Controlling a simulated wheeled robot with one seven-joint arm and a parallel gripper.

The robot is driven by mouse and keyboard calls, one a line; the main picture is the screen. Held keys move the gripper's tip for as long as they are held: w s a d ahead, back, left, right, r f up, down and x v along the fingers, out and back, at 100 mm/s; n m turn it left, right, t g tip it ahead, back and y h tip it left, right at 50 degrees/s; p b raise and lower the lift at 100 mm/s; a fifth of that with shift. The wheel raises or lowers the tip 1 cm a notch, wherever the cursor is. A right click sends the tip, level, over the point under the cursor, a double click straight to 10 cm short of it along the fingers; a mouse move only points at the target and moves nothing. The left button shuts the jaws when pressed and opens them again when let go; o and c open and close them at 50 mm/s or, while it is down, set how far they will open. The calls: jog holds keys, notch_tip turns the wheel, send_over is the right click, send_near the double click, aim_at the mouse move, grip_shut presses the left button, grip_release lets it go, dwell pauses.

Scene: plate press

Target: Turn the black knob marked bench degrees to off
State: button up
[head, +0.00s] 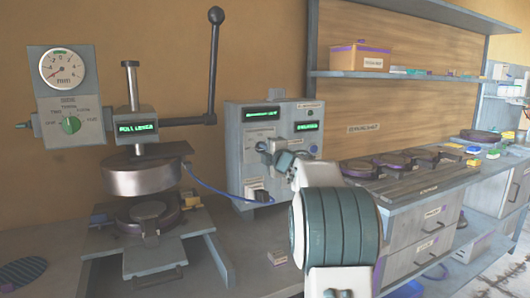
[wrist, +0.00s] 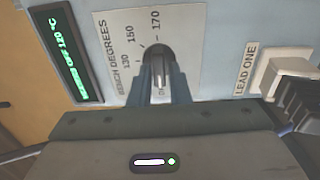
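The black knob (wrist: 157,50) sits on the pale scale plate marked bench degrees (wrist: 118,45), in the wrist view. Marks for 130, 150 and 170 show around it. My gripper (wrist: 160,74) has its two fingers close together at the knob, one on each side, and looks shut on it. The fingers hide much of the knob, so its pointer setting is not clear. In the head view my gripper (head: 284,160) is at the front of the grey control box (head: 240,150), and my arm hides the knob.
A green-lit display (wrist: 68,52) and a pale plug by the lead one label (wrist: 285,72) flank the knob. The plate press (head: 140,178) with its long lever (head: 213,70) stands left of the box. A blue cable (head: 220,192) runs between them.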

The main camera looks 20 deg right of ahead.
jog(key=shift+o, duration=1.2)
jog(key=s, duration=1.3)
jog(key=shift+s+d, duration=0.25)
jog(key=shift+s, duration=0.15)
